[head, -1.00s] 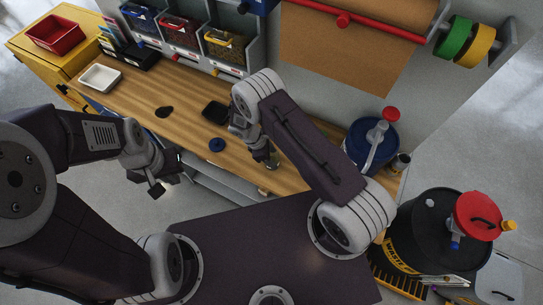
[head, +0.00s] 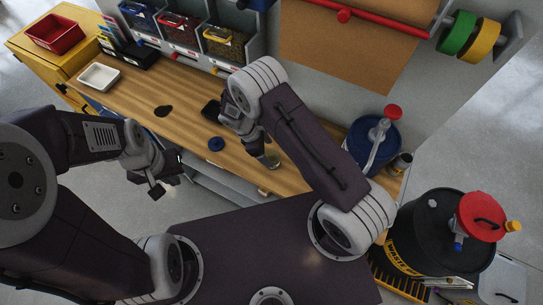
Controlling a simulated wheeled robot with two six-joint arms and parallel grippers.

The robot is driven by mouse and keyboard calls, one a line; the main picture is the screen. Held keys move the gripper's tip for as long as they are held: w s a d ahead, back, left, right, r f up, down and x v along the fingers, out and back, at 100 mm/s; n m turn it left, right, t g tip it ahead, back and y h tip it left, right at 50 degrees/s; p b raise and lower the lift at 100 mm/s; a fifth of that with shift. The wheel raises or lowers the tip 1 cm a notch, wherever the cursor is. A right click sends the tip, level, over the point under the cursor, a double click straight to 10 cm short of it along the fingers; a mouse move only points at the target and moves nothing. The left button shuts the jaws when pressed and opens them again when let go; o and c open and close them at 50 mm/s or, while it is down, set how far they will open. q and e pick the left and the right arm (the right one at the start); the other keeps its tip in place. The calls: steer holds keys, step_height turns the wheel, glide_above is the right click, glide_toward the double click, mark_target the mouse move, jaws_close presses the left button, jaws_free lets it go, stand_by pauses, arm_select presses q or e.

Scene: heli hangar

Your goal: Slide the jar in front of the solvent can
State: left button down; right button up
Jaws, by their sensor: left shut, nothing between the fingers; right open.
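A small jar (head: 272,161), clear or greyish, stands near the front edge of the wooden bench. My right gripper (head: 258,149) is open just beside and above it on its left. The fingers are small and partly covered by the wrist, so I cannot tell whether they touch the jar. A blue can with a red cap and a grey spout (head: 360,133), which looks like the solvent can, stands at the bench's right end, partly behind my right arm. My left gripper (head: 164,189) is shut and empty, off the bench's front edge.
A small dark tin (head: 402,162) stands right of the blue can. A black waste drum (head: 432,225) is at the right.

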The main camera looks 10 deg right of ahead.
steer(key=v, duration=0.4)
steer(key=shift+r+b, duration=0.15)
steer(key=shift+b, duration=0.25)
steer(key=shift+a, duration=0.1)
